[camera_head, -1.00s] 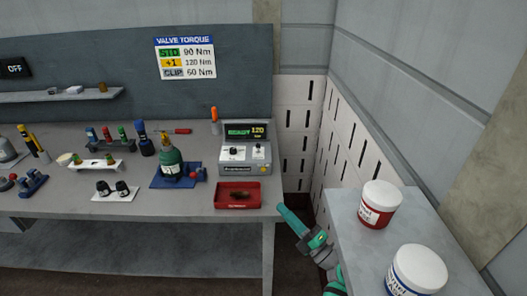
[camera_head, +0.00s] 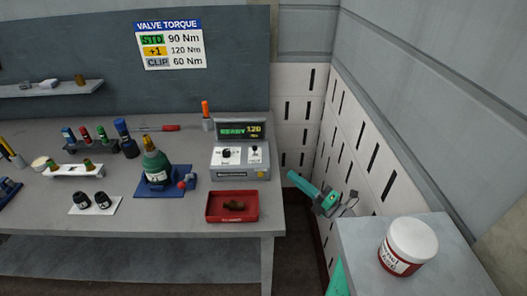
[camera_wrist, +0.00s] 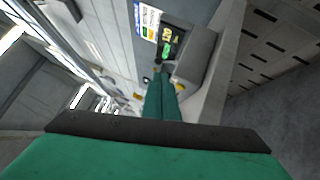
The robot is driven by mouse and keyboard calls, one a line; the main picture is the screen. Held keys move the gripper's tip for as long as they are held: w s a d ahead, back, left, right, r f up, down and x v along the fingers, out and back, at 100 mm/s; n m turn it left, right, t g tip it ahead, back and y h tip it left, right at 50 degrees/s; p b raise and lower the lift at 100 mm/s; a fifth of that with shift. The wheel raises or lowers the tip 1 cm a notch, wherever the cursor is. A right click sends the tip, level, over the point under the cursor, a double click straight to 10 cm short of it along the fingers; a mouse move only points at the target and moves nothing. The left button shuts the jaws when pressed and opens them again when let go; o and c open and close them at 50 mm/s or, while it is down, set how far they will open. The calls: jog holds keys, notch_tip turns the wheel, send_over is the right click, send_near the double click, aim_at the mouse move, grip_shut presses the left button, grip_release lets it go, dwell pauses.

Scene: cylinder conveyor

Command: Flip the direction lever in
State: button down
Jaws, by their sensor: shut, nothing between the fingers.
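A grey control box (camera_head: 240,174) stands at the right end of the workbench, with a lit display (camera_head: 241,131) reading "READY 120". Its white face carries a dark knob (camera_head: 227,154) on the left and a small lever (camera_head: 254,151) on the right; the lever's exact position is too small to tell. My gripper (camera_head: 291,175) is to the right of the box, apart from it, past the bench's right edge. In the wrist view, the teal fingers (camera_wrist: 161,80) are together and empty, pointing towards the box, and partly hide its face.
A red tray (camera_head: 232,219) with a brownish part is in front of the box. A green bottle-shaped item (camera_head: 157,162) stands on a blue base to the left. The slotted wall (camera_head: 303,115) is close behind my gripper.

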jog(key=x, duration=1.3)
jog(key=shift+s+a, duration=0.3)
jog(key=shift+a, duration=0.05)
jog(key=shift+w+a, duration=0.2)
jog(key=shift+w, duration=0.1)
jog(key=shift+d, duration=0.15)
jog(key=shift+a, duration=0.4)
jog(key=shift+r, duration=0.1)
jog(key=shift+d, duration=0.15)
